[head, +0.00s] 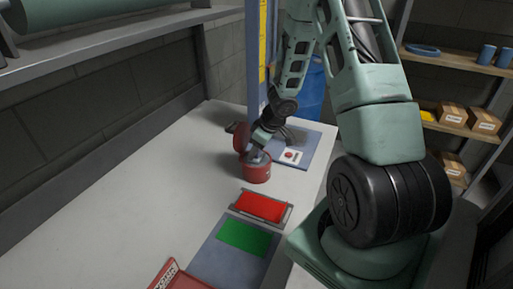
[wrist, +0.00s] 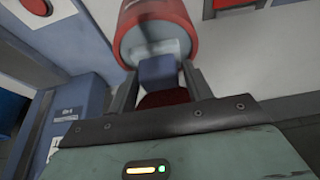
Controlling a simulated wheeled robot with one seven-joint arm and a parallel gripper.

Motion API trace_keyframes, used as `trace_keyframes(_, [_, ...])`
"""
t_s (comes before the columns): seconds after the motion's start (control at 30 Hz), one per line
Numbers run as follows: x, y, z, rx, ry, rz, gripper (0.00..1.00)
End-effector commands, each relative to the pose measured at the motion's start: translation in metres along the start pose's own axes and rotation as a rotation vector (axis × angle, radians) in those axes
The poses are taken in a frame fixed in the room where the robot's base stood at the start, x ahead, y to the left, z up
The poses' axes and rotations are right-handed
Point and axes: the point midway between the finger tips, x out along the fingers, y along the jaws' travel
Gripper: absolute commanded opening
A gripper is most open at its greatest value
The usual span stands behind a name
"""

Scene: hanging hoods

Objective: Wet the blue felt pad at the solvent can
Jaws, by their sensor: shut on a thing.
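The solvent can (head: 257,170) is a short red can standing on the white bench. A red round part, perhaps its lid, shows just behind it. My gripper (head: 259,150) is at the can's top. In the wrist view my gripper (wrist: 160,78) is shut on the blue felt pad (wrist: 158,72), a small blue block between its two fingers. The pad's far end is at the pale opening of the red can (wrist: 155,38). I cannot tell how far in it reaches. A dark red round thing shows behind the pad, between the fingers.
A red pad (head: 262,206) lies in a grey frame, with a green pad (head: 242,238) on a blue-grey mat nearer. A blue post (head: 257,60) and a blue-grey plate (head: 313,150) with a white card stand close behind the can. The bench's left side is clear.

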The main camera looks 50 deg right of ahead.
Motion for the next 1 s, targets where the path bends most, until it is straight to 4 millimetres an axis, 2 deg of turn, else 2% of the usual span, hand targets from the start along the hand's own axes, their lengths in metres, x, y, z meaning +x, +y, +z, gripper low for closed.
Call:
trace_keyframes(0.03, [-0.008, 0.000, -0.004, -0.001, 0.001, 0.000, 0.32])
trace_keyframes(0.7, [-0.049, 0.000, -0.021, -0.001, 0.002, 0.002, 0.32])
trace_keyframes(1.0, [-0.060, 0.001, -0.025, -0.001, 0.002, 0.002, 0.32])
